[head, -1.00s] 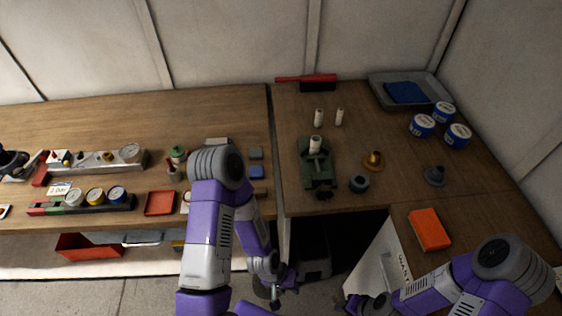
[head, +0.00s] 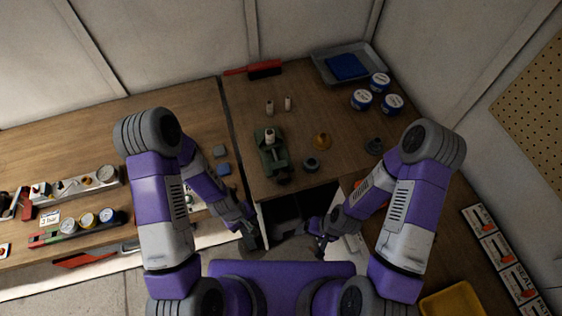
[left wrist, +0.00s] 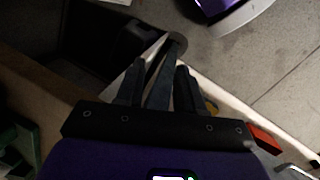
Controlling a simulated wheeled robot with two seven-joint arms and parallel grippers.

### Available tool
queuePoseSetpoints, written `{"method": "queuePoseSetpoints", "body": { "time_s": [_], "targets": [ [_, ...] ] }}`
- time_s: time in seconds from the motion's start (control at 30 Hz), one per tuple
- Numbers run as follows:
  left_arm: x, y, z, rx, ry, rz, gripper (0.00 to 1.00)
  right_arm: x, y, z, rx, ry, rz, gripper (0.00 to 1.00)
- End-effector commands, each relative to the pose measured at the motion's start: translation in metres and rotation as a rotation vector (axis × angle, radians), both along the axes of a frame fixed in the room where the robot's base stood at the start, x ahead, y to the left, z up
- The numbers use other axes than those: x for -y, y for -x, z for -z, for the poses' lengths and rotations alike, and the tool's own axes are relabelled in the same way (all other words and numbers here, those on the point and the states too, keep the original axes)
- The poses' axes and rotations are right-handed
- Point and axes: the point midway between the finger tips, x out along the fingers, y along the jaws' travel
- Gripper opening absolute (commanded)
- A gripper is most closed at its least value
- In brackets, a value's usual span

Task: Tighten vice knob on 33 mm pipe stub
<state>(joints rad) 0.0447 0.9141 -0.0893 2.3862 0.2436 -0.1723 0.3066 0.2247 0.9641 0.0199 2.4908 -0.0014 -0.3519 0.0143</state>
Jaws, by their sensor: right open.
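The green vice (head: 266,155) stands on the right-hand bench, with a pale pipe stub (head: 270,135) upright in it. A dark round knob (head: 284,178) shows at its front end. Two more pale stubs, one on the left (head: 269,108) and one on the right (head: 288,103), stand behind it. My right gripper (head: 318,247) is open and empty, low in front of the bench. My left gripper (head: 250,238) hangs low near the bench corner, well short of the vice. The left wrist view shows its dark fingers (left wrist: 160,88) with a long shape between or behind them; whether they hold it is unclear.
A brass fitting (head: 322,141), a dark ring (head: 311,165) and a grey flanged part (head: 374,145) stand right of the vice. Blue-and-white tins, a tray (head: 375,60) with blue cloth and a red brush (head: 262,69) lie farther back. Bench around the rear stubs is clear.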

Motion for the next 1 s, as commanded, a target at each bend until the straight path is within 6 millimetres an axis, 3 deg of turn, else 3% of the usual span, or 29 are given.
{"method": "queuePoseSetpoints", "body": {
  "time_s": [0.03, 0.27, 0.37, 0.5, 0.7, 0.83, 1.0],
  "targets": [
    [0.0, -0.002, -0.02, -0.004, -0.004, -0.02, 0.37, 0.0, 0.0, -0.019, 0.0, 0.0, 0.0, 0.8],
    [-0.001, -0.014, -0.067, -0.028, -0.022, -0.127, 0.37, 0.0, 0.0, -0.06, 0.0, 0.0, 0.0, 0.8],
    [0.007, -0.044, -0.074, -0.076, -0.034, -0.399, 0.37, 0.0, 0.0, -0.05, 0.0, 0.0, 0.0, 0.8],
    [0.029, -0.081, -0.104, -0.138, 0.016, -0.748, 0.37, 0.0, 0.0, -0.048, -0.001, 0.0, 0.001, 0.8],
    [0.069, -0.12, -0.151, -0.231, 0.149, -1.101, 0.37, 0.0, 0.0, -0.049, 0.0, 0.0, 0.0, 0.8],
    [0.081, -0.13, -0.159, -0.264, 0.19, -1.185, 0.37, 0.0, 0.0, -0.048, 0.0, 0.0, 0.0, 0.8],
    [0.09, -0.132, -0.138, -0.272, 0.192, -1.197, 0.37, 0.0, 0.0, -0.041, 0.0, 0.0, 0.0, 0.8]
  ]
}}
